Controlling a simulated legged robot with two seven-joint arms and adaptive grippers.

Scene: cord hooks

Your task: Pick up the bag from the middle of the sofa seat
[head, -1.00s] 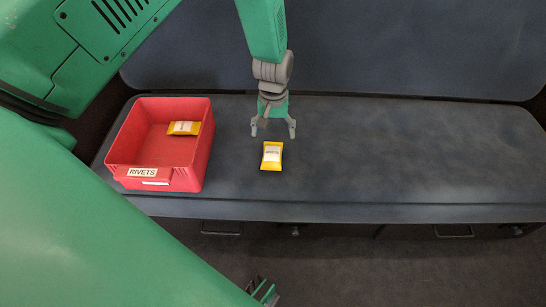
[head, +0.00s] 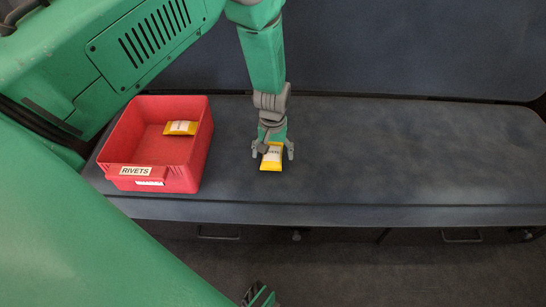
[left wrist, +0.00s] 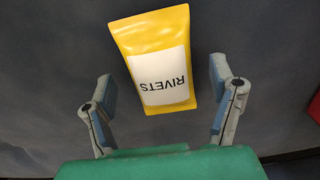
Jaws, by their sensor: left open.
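A yellow bag (head: 271,163) with a white label lies on the dark sofa seat (head: 390,160), near its middle. In the left wrist view the bag (left wrist: 152,48) reads RIVETS upside down and lies beyond and partly between the fingertips. My left gripper (head: 272,152) is open above the bag's far end, one finger on each side, with a gap on both sides. In the left wrist view the open gripper (left wrist: 163,88) holds nothing. My right gripper (head: 260,294) shows only in part at the bottom edge, and its jaws are unclear.
A red bin (head: 122,183) labelled RIVETS stands on the seat to the left, with another yellow bag (head: 180,128) inside. The sofa back (head: 420,55) rises behind. The seat to the right is clear.

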